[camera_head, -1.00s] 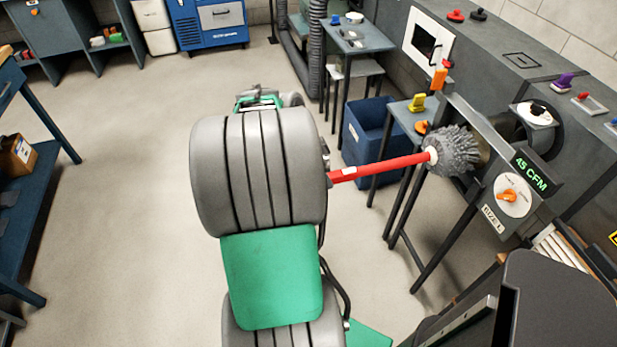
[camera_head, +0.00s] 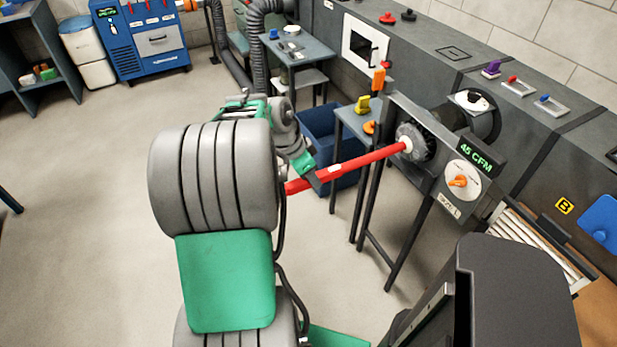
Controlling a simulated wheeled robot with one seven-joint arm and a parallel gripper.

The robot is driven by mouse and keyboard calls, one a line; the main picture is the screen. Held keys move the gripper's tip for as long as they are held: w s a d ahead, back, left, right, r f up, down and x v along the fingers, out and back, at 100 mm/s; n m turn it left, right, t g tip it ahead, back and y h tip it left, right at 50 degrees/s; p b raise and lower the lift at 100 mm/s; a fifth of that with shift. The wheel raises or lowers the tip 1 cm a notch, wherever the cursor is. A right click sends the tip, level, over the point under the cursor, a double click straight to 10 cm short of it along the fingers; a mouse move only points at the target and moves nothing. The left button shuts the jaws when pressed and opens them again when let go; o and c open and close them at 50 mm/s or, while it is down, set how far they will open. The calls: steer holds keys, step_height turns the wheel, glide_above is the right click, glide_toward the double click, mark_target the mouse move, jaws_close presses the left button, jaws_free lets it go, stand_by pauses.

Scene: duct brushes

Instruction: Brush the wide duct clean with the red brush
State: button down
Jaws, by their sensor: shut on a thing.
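The red brush has a long red handle (camera_head: 352,166) and a round grey bristle head (camera_head: 419,142). It points right, with its head at the mouth of a dark round duct (camera_head: 452,118) on the right-hand wall unit; the bristles look partly inside the mouth. I cannot tell how deep the head is. My gripper (camera_head: 313,180) is shut on the handle near its left end, and my arm partly hides that end. Which duct is the wide one is not marked in this view.
A display reading 45 CFM (camera_head: 477,157) and a dial with an orange knob (camera_head: 458,181) sit below the duct. A small table (camera_head: 350,120) with yellow and orange items and a blue bin (camera_head: 318,130) stand left of it. The floor at left is clear.

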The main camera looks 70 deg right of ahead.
mark_target(365, 157)
steer(key=s+d, duration=1.2)
steer(key=shift+r, duration=0.1)
stand_by(0.4)
steer(key=shift+w+a, duration=0.1)
steer(key=w+a+b, duration=0.2)
steer(key=w+a, duration=0.9)
steer(key=a, duration=0.1)
steer(key=shift+w, duration=0.4)
